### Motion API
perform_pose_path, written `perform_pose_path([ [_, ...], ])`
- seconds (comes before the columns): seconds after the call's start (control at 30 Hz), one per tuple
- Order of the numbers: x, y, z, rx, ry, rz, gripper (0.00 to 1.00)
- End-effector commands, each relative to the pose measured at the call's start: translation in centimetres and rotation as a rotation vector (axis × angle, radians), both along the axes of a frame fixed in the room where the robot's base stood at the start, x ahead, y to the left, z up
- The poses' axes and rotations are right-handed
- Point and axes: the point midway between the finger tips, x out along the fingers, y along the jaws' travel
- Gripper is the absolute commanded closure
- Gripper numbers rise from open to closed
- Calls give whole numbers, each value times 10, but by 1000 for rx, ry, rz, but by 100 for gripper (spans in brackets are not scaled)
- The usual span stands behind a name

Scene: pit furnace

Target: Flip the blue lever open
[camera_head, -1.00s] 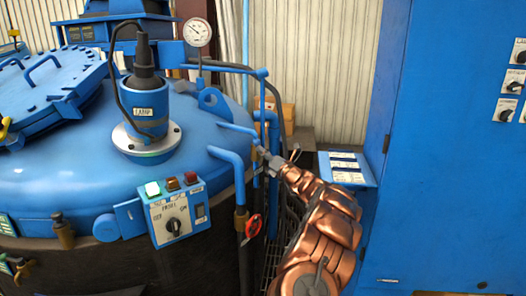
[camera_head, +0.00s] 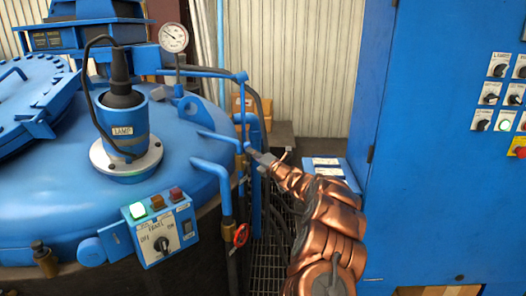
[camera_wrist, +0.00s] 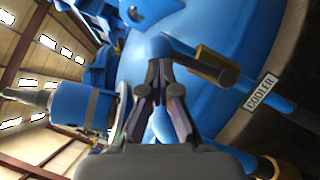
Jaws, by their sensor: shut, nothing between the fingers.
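My gripper (camera_head: 252,153) reaches in from the right, beside the thin blue pipework at the right side of the round blue furnace lid (camera_head: 185,140). The wrist view shows my gripper (camera_wrist: 163,72) with its fingertips close together and nothing held. A short blue piece (camera_wrist: 172,45), possibly the blue lever, is right at the fingertips and joins a brass fitting (camera_wrist: 212,62). I cannot tell whether the fingers touch it. In the head view the lever cannot be told apart from the pipes, and my gripper covers part of that spot.
A red valve handle (camera_head: 240,235) sits below the pipes. A switch box (camera_head: 160,230) is on the furnace side, and a lamp housing (camera_head: 122,130) and gauge (camera_head: 174,38) stand above. A tall blue cabinet (camera_head: 440,150) bounds the right.

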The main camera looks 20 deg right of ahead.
Motion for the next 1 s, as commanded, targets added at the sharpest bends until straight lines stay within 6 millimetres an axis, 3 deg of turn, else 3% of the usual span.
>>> perform_pose_path([
  [0.77, 2, -2, 2, -5, -4, 2, 100],
  [1.0, -8, 2, -6, -2, -4, 0, 100],
])
